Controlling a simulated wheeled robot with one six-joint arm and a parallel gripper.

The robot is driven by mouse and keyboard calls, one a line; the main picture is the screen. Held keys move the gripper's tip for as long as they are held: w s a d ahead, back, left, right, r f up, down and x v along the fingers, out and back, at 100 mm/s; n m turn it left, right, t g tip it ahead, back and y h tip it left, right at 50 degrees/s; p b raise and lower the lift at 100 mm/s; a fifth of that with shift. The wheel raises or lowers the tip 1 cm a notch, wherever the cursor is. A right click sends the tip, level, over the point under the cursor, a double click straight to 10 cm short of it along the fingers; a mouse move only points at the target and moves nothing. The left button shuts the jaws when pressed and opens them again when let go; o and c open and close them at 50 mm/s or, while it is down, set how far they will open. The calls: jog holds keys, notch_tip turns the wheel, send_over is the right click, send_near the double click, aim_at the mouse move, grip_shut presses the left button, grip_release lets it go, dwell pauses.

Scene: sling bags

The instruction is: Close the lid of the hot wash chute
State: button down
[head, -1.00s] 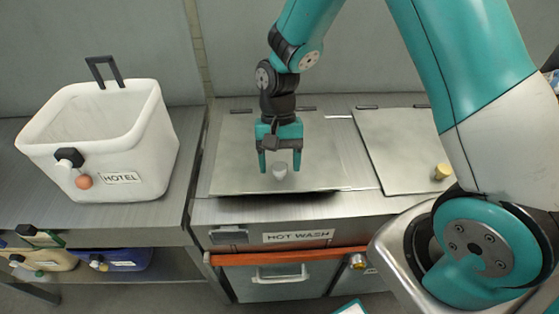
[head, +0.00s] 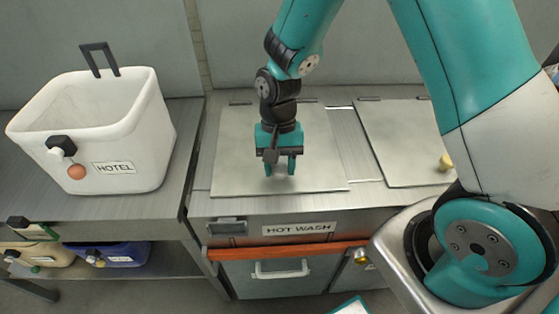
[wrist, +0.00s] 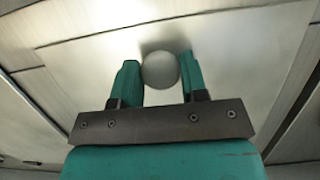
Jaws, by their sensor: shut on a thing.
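The hot wash lid (head: 236,150) is a flat grey metal plate on the counter top, above the "HOT WASH" label (head: 298,229). It lies flat, and no gap shows under its front edge. My gripper (head: 280,172) points down at the front middle of the lid and is shut on its round grey knob. In the wrist view the knob (wrist: 160,70) sits between the two teal fingers of my gripper (wrist: 161,78). The fingers mostly hide the knob in the head view.
A second lid (head: 400,150) with a yellow knob (head: 446,162) lies to the right. A white "HOTEL" bin (head: 130,150) stands on the left counter. An orange rail (head: 290,250) runs along the counter front. Blue and cream bins sit on the lower left shelf.

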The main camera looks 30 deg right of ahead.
jog(key=shift+s+f, duration=0.1)
jog(key=shift+f, duration=0.15)
jog(key=c, duration=0.7)
grip_release()
jog(key=v, duration=1.7)
jog(key=shift+r, duration=0.25)
jog(key=s+a+r+n+t+y, duration=0.1)
jog(key=s+a+n, duration=0.1)
jog(key=s+n, duration=0.2)
jog(key=s+a+r+n+t+y, duration=0.1)
jog(key=s+n, duration=0.3)
jog(key=s, duration=0.4)
jog(key=s+a+r+n+t+y, duration=0.1)
jog(key=s+a+r+n, duration=0.2)
jog(key=s, duration=0.3)
jog(key=shift+s+a+n, duration=0.1)
jog(key=shift+s+n, duration=0.3)
